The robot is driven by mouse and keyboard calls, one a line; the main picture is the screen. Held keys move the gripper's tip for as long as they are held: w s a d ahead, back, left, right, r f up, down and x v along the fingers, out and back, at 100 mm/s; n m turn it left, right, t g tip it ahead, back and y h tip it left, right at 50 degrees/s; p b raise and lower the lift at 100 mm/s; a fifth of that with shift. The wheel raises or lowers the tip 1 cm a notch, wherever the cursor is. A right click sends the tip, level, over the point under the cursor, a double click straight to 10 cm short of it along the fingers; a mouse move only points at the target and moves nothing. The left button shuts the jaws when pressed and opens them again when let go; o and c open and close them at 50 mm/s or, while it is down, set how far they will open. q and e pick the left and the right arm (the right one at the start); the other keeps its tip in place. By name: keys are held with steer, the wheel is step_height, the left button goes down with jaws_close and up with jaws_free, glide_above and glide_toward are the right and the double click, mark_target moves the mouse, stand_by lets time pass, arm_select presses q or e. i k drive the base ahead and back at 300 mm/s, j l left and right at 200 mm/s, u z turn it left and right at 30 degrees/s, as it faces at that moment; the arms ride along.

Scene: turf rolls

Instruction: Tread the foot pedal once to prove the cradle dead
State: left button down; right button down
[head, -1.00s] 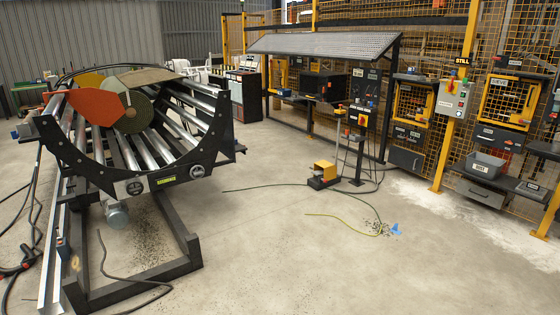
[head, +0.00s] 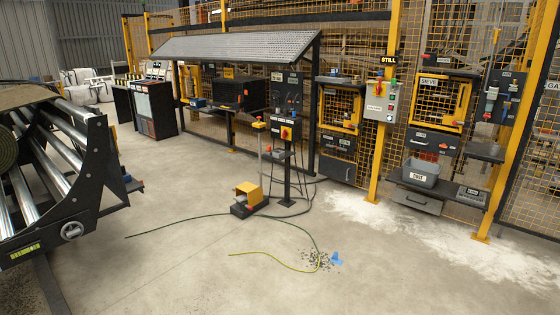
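The foot pedal (head: 247,197) is a yellow-hooded black unit on the concrete floor near the middle of the head view. It stands beside a thin post with a yellow top and a dark stand (head: 286,135) carrying a red-and-yellow switch. The cradle (head: 62,180), a black frame with long steel rollers, is cut off at the left edge. Part of a turf roll (head: 8,140) shows on it. Neither of my grippers is in view.
White dust (head: 400,225) covers floor at right. A grey control box (head: 382,101) hangs on a yellow post. Open concrete lies ahead.

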mark_target(242, 198)
steer(key=i, duration=2.55)
steer(key=i+l+u, duration=0.15)
steer(key=i+u, duration=0.25)
steer(key=i, duration=0.15)
steer(key=i+l+u, duration=0.3)
steer(key=i+u, duration=0.15)
steer(key=i+l+u, duration=0.4)
steer(key=i+l, duration=0.15)
steer(key=i+l+u, duration=0.45)
steer(key=l, duration=0.2)
steer(key=i+l+u, duration=0.25)
steer(key=l+u, duration=0.15)
steer(key=l, duration=0.3)
